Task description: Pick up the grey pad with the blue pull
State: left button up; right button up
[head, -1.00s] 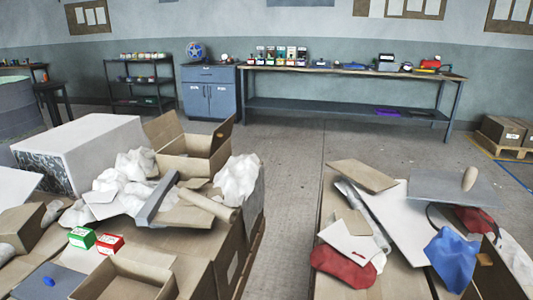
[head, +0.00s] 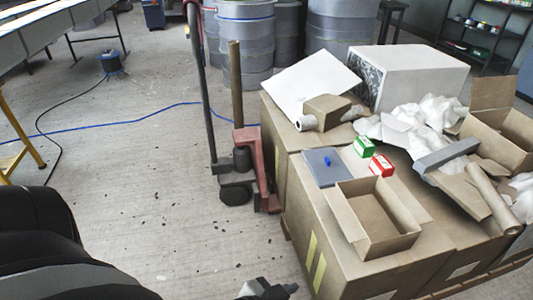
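The grey pad (head: 319,173) lies flat on the near left part of the cardboard-box stack, with its small blue pull (head: 327,161) standing up near its middle. It sits just behind an open empty carton and left of a green box and a red box. My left arm comes in at the lower left. What looks like my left gripper (head: 268,289) is at the bottom edge, below and left of the pad and well apart from it. It is cut off by the frame, and its fingers cannot be made out. My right gripper is not in view.
The open carton (head: 372,218), green box (head: 364,146) and red box (head: 381,165) stand close to the pad. Crumpled white paper (head: 425,120) and a grey channel (head: 446,155) lie to the right. A red pallet jack (head: 250,160) stands left of the stack.

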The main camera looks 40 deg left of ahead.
aim_at(326, 168)
jog(key=u, duration=1)
jog(key=i, duration=0.3)
jog(key=u, duration=0.85)
jog(key=i, duration=0.8)
jog(key=u, duration=0.15)
